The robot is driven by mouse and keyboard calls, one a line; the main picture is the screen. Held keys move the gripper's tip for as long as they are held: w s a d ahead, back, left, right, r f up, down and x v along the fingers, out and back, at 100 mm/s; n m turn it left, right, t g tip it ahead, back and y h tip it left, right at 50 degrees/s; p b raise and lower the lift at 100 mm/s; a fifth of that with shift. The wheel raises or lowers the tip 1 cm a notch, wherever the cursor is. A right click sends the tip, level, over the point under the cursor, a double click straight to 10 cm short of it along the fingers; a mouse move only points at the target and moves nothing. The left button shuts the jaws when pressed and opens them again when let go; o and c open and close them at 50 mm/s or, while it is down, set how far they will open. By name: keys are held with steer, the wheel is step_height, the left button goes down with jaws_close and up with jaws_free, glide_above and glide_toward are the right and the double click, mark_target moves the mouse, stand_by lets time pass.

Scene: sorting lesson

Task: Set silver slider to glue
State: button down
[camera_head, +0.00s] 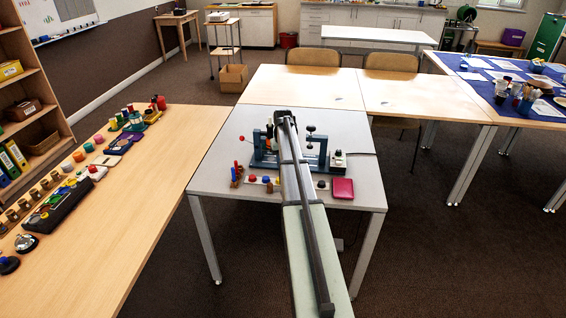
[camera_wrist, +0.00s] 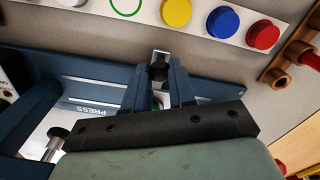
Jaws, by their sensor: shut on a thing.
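In the wrist view my gripper (camera_wrist: 160,80) is shut on the silver slider (camera_wrist: 161,55), a small block with a silver top and a dark front between the two blue-grey fingers. The slider sits at a pale plate with the word PRESS (camera_wrist: 95,109) printed left of the fingers. A bit of green shows between the fingers. I cannot make out a glue mark; part of the plate is hidden by my gripper. In the head view my arm covers the slider and the middle of the blue-framed device (camera_head: 262,157) on the grey table (camera_head: 220,165).
A white strip with yellow (camera_wrist: 176,12), blue (camera_wrist: 223,22) and red (camera_wrist: 263,35) buttons lies close beyond the fingers. A brown rack (camera_wrist: 288,64) stands to its right.

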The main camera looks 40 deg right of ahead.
steer(key=shift+w+a, duration=2.5)
steer(key=c, duration=0.9)
jaws_free()
step_height(320, 180, up, 14)
steer(key=shift+f, duration=0.1)
steer(key=shift+f, duration=0.1)
